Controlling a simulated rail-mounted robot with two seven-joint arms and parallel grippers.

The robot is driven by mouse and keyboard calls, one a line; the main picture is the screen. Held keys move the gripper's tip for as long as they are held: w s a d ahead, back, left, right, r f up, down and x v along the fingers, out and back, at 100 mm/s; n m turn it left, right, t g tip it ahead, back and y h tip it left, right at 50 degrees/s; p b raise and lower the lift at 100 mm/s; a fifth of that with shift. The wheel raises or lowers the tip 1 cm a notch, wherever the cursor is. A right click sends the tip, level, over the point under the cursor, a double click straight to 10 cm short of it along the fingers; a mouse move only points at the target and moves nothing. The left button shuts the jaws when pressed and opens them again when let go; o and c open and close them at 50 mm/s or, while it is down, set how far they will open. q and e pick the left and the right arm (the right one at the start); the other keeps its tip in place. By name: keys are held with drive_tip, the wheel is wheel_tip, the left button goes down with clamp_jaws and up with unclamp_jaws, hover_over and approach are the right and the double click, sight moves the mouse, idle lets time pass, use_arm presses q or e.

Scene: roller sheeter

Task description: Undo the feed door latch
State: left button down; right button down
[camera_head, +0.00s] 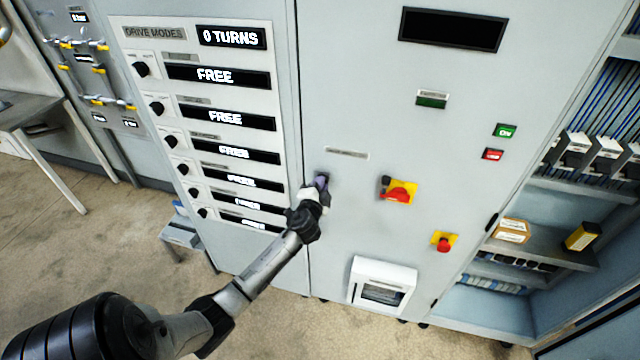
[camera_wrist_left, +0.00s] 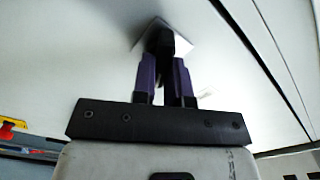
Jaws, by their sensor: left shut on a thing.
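The feed door latch is a small black handle (camera_wrist_left: 160,42) on a light plate (camera_wrist_left: 182,48) on the grey cabinet door, seen in the left wrist view. My left gripper (camera_wrist_left: 165,75) has purple fingers and is shut on this handle. In the head view the left gripper (camera_head: 321,181) is against the cabinet door (camera_head: 345,215), just right of the seam beside the drive modes panel, and hides most of the latch. The door looks shut. My right gripper is not in view.
Right of the gripper are a red and yellow rotary switch (camera_head: 398,192) and a red emergency button (camera_head: 444,241). A white box (camera_head: 382,284) sits low on the door. The drive modes panel (camera_head: 208,125) is on the left. Open shelves (camera_head: 545,243) stand at the right.

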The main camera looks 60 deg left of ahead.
use_arm(q)
drive_tip(key=m+p, duration=0.1)
drive_tip(key=m, duration=0.4)
drive_tip(key=shift+f+m, duration=0.1)
drive_tip(key=shift+m, duration=0.2)
idle(0.5)
drive_tip(key=c, duration=1.1)
unclamp_jaws()
drive_tip(key=shift+c, duration=0.2)
drive_tip(key=shift+d, duration=0.1)
drive_tip(key=v, duration=1.3)
drive_tip(key=shift+s+d+b, duration=0.2)
drive_tip(key=shift+d+b, duration=0.05)
drive_tip(key=shift+b, duration=0.1)
